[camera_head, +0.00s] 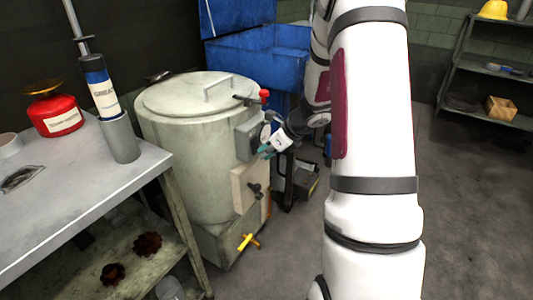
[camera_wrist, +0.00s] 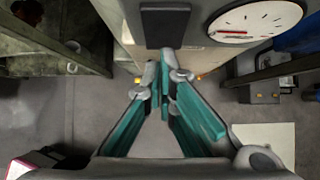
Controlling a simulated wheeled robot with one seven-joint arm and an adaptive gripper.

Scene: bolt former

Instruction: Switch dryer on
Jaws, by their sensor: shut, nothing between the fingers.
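The dryer (camera_head: 190,150) looks to be the pale green-grey drum with a round lid, beside the workbench. A grey box (camera_head: 246,140) with a round gauge is on its right side. My gripper (camera_head: 264,150) is shut, its teal fingers close to the front of this box. In the wrist view my fingers (camera_wrist: 166,75) meet just below a dark rectangular panel (camera_wrist: 165,22), and the white gauge (camera_wrist: 250,20) is at upper right. A small grey part shows by the fingertips; I cannot tell whether it is a switch or whether they touch it. The switch is not clearly visible.
A red knob (camera_head: 264,94) is at the lid's edge, a black handle (camera_head: 255,190) lower down, and a yellow valve (camera_head: 248,241) near the floor. The workbench (camera_head: 70,205) is at left, blue bins (camera_head: 262,50) behind. Open floor lies at right, before the shelf (camera_head: 490,95).

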